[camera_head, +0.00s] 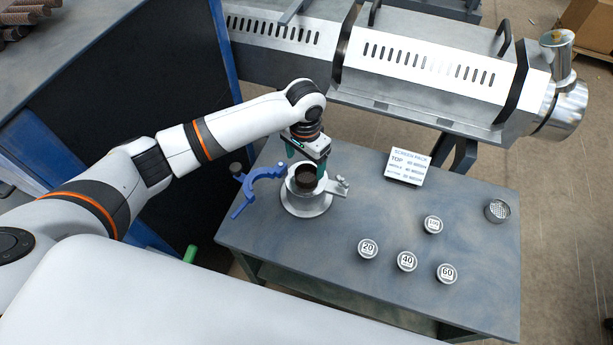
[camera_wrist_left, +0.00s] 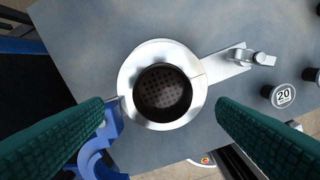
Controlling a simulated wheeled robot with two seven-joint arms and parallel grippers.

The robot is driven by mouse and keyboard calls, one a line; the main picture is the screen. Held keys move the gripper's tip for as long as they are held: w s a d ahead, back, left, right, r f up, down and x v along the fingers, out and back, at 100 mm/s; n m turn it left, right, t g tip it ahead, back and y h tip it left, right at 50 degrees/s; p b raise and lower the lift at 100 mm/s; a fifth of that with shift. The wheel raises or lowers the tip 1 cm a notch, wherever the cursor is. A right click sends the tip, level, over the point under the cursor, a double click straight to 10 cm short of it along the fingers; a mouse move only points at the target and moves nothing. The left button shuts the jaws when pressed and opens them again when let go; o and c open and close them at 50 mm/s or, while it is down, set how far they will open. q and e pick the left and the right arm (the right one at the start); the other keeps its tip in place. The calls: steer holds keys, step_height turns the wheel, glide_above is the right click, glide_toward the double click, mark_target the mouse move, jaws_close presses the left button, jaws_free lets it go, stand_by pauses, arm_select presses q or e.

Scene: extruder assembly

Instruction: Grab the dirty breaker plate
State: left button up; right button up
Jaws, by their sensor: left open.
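The dirty breaker plate (camera_head: 306,176) is a dark brown, perforated disc. It sits in a round metal holder (camera_head: 305,203) on the table, and shows in the wrist view (camera_wrist_left: 162,92) inside the pale ring (camera_wrist_left: 133,75). My left gripper (camera_head: 307,164) is just over the holder, its green fingers apart. In the wrist view the fingers stand left and right of the ring with nothing between them at the tips. I cannot tell from these views how far the fingertips are above the plate. My right gripper is not in view.
A blue open clamp (camera_head: 259,184) lies left of the holder. A lever (camera_head: 340,186) sticks out right. Several labelled screen pots, such as 20 (camera_head: 368,248), and a light perforated metal disc (camera_head: 497,210) stand right. A sign (camera_head: 406,167) and the extruder (camera_head: 430,75) are behind.

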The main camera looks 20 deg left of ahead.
mark_target(307, 177)
arm_select(q)
steer(key=f, duration=0.3)
steer(key=shift+d+f, duration=0.2)
steer(key=shift+f, duration=0.75)
steer(key=shift+c, duration=0.7)
steer(key=c, duration=1.2)
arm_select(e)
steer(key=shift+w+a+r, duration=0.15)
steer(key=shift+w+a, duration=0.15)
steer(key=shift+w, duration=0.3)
